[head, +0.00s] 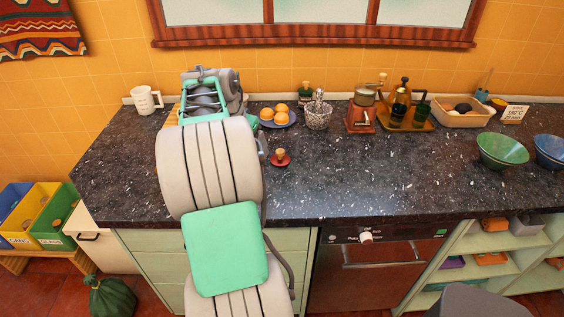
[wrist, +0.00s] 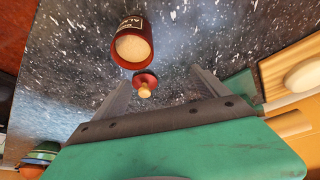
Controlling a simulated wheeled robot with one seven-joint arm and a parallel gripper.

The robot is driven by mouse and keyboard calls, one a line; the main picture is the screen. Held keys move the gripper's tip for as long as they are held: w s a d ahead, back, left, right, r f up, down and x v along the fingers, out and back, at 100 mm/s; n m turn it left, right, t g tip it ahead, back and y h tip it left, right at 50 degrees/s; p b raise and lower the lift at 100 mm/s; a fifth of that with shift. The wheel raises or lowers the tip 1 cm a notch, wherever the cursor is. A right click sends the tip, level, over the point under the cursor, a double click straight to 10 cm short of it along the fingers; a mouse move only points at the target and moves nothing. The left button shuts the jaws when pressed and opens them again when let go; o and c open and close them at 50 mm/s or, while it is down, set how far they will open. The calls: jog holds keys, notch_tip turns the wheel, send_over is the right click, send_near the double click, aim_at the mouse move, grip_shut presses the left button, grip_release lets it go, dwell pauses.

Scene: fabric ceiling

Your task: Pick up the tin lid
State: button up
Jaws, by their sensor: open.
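The tin lid is a small red disc with a pale wooden knob (head: 281,157), lying knob up on the dark speckled counter right of my arm. In the wrist view the lid (wrist: 148,80) shows beyond my gripper, nearer its left finger. An open red tin (wrist: 133,45) with a dark label stands just past the lid; I cannot find it in the head view, where my arm hides part of the counter. My gripper (wrist: 163,72) is open and empty, its two grey fingers spread apart. My arm hides the gripper's fingers in the head view.
A white mug (head: 143,100) stands at the left. The counter (head: 380,175) right of the lid is clear up to a green bowl (head: 502,150).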

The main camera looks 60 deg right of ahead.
aim_at(279, 151)
jog(key=s+d+m, duration=0.1)
jog(key=s+d, duration=0.1)
jog(key=s+d+f+m, duration=0.1)
jog(key=s+d, duration=0.1)
jog(key=s+d+f+g, duration=0.1)
jog(key=d, duration=0.1)
jog(key=shift+s+d+m, duration=0.2)
jog(key=shift+s+m, duration=0.2)
jog(key=x, duration=0.2)
jog(key=p+x, duration=0.1)
jog(key=x, duration=0.4)
jog(key=shift+w+d, duration=0.35)
jog(key=shift+d, duration=0.1)
jog(key=c, duration=1.4)
